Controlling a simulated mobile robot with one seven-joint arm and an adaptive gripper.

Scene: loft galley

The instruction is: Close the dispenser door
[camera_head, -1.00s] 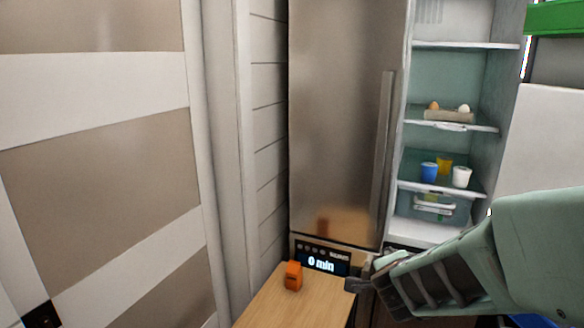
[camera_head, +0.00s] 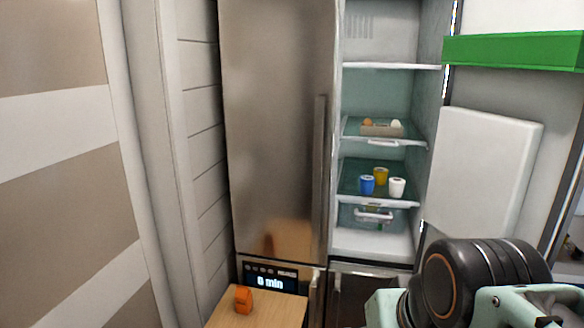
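A tall steel fridge has its left door (camera_head: 275,125) shut. The right compartment stands wide open, its lit shelves showing. The open door on the right, which I take to be the dispenser door, shows its inner side with a raised white panel (camera_head: 482,170) and a green bar (camera_head: 515,50) above it. The door's outer face, where a dispenser could be, is hidden. My arm crosses the lower right corner in front of the door's lower part. My gripper is not visible, so its opening and any contact with the door cannot be told.
Fridge shelves hold an egg tray (camera_head: 381,128), a blue cup (camera_head: 367,184), a yellow cup (camera_head: 381,176) and a white cup (camera_head: 397,187). Below the left door are a "0 min" display (camera_head: 271,281) and a wooden top (camera_head: 255,308) with an orange timer (camera_head: 243,299).

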